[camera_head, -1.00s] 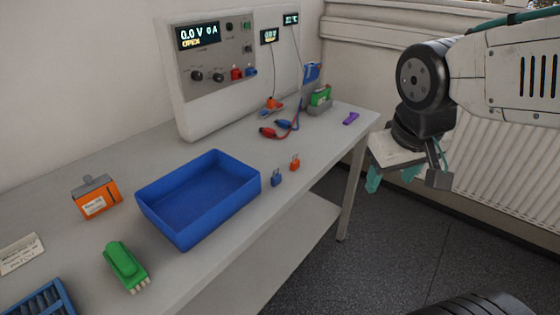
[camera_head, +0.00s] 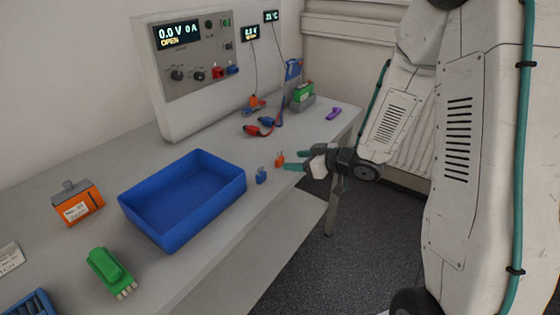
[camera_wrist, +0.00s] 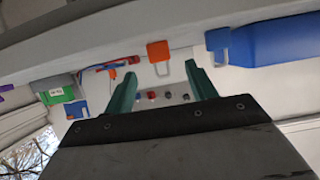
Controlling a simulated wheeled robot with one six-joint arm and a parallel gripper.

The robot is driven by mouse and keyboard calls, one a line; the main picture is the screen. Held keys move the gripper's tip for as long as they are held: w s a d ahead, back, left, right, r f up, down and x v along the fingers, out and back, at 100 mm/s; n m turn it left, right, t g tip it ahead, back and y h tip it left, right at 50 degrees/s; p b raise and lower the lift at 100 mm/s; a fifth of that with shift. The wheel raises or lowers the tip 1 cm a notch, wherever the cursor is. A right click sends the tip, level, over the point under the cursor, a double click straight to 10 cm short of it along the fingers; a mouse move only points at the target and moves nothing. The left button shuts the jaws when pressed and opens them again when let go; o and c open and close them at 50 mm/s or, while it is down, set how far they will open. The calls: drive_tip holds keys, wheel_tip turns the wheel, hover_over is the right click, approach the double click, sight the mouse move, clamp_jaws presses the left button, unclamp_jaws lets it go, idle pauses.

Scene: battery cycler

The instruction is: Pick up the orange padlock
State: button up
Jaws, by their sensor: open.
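The orange padlock (camera_head: 280,161) stands on the grey table near its front edge, with its shackle up. In the wrist view, which is upside down, the orange padlock (camera_wrist: 158,51) appears just beyond the fingertips, roughly in line with the gap between them. My gripper (camera_head: 298,160) has green fingers and is open and empty, just right of the padlock at table level. Its spread fingers show in the wrist view (camera_wrist: 161,72). I cannot tell whether a finger touches the padlock.
A blue padlock (camera_head: 261,175) stands close left of the orange one, beside a blue tray (camera_head: 185,232). Red and blue cable clips (camera_head: 262,127), a green battery in a holder (camera_head: 304,92) and a purple object (camera_head: 333,113) lie farther back. The cycler (camera_head: 190,75) stands behind.

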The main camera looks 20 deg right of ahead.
sight(282, 158)
drive_tip(key=x, duration=0.7)
drive_tip(key=shift+w+a+r, duration=0.1)
drive_tip(key=shift+w+r, duration=0.05)
drive_tip(key=shift+w, duration=0.05)
drive_tip(key=c, duration=1.1)
